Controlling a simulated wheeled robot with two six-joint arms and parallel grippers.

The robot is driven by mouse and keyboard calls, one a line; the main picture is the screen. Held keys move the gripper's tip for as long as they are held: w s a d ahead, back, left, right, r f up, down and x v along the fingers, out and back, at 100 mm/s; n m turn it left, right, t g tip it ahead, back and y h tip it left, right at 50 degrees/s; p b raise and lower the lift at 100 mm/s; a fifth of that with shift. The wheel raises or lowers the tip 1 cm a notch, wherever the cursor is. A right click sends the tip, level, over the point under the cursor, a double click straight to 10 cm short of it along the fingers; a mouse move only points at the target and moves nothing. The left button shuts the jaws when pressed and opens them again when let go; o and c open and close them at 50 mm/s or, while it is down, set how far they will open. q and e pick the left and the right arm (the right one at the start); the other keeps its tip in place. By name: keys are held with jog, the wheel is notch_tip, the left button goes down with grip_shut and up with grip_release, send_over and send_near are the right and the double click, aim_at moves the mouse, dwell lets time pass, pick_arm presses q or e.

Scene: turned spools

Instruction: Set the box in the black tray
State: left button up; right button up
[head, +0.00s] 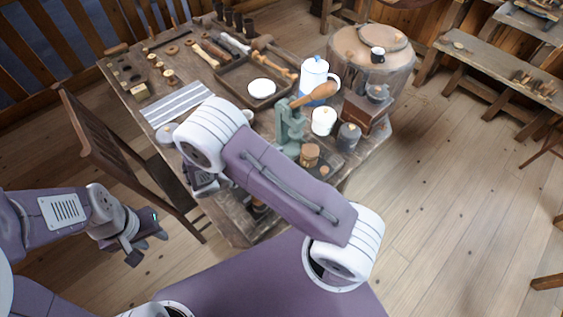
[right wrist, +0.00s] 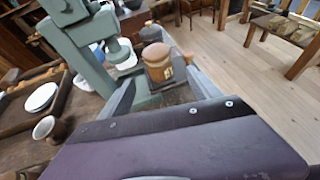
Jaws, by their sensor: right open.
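A small round wooden box (head: 310,155) with a brown lid stands upright near the front right edge of the table. It also shows in the right wrist view (right wrist: 158,68), ahead of my right gripper (right wrist: 163,88). That gripper is open and empty, with its fingers apart and the box in line with the gap. A dark tray (head: 228,87) lies on the table with a white plate (head: 262,88) in it; no box is in it. My left gripper (head: 148,247) hangs empty left of the table with its fingers apart. My right arm hides part of the table's front.
A green press (head: 290,125) with a wooden handle stands between box and tray. Near it are a white jug (head: 316,80), a white jar (head: 323,121), a grey jar (head: 349,137) and a coffee mill (head: 367,112). A chair (head: 110,145) stands at the table's left.

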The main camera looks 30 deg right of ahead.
jog(key=s+a+r+m+y, duration=0.1)
jog(key=s+m+y, duration=0.3)
jog(key=m, duration=0.5)
jog(key=s+a+r+m+y, duration=0.2)
jog(key=s+m+y, duration=0.2)
jog(key=m+y, duration=0.5)
jog(key=shift+a+r+m+y, duration=0.15)
jog(key=shift+r+m+y, duration=0.2)
jog(key=shift+m, duration=0.35)
